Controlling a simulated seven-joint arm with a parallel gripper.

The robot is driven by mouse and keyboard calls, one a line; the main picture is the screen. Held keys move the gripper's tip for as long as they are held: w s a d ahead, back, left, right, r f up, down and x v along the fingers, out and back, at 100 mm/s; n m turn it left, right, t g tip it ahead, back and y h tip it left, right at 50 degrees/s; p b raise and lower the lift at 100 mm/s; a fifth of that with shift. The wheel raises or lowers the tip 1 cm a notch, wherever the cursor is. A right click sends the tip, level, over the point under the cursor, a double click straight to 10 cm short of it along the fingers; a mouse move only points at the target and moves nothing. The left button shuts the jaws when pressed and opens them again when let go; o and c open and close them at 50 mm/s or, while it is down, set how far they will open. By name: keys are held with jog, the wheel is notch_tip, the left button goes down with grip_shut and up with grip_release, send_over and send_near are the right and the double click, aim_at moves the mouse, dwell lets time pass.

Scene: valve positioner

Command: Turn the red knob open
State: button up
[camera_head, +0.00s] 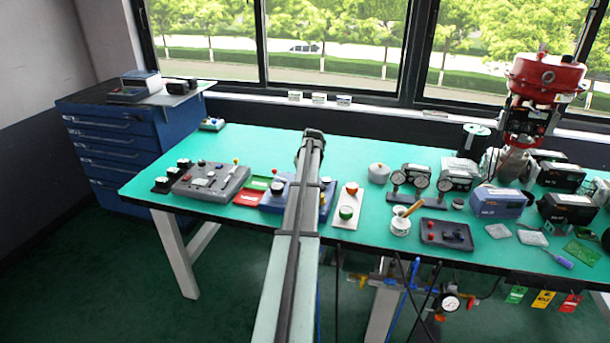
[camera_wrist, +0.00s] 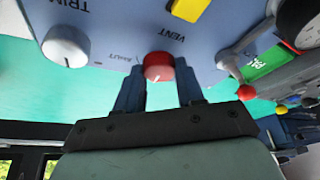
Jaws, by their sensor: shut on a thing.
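The red knob (camera_wrist: 158,67), with a short white mark on its face, sits at the edge of a blue-grey panel (camera_wrist: 130,22) in the wrist view. My gripper (camera_wrist: 160,76) has one finger on each side of the knob and is shut on it. The panel's lettering, including "VENT" and "TRIM", appears upside down. In the head view my arm crosses the blue control box (camera_head: 268,207) and hides this knob and my fingertips.
A white knob (camera_wrist: 66,46), a yellow part (camera_wrist: 188,9) and a lever with a red ball (camera_wrist: 247,92) are near my gripper. A grey control box (camera_head: 208,181) stands left on the green table (camera_head: 260,143). A white plate with red and green buttons (camera_head: 346,211) stands right.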

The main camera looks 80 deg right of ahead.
jog(key=o, duration=1)
jog(key=shift+o, duration=0.2)
jog(key=v, duration=1.4)
jog(key=shift+w+f, duration=0.1)
jog(key=shift+f, duration=0.05)
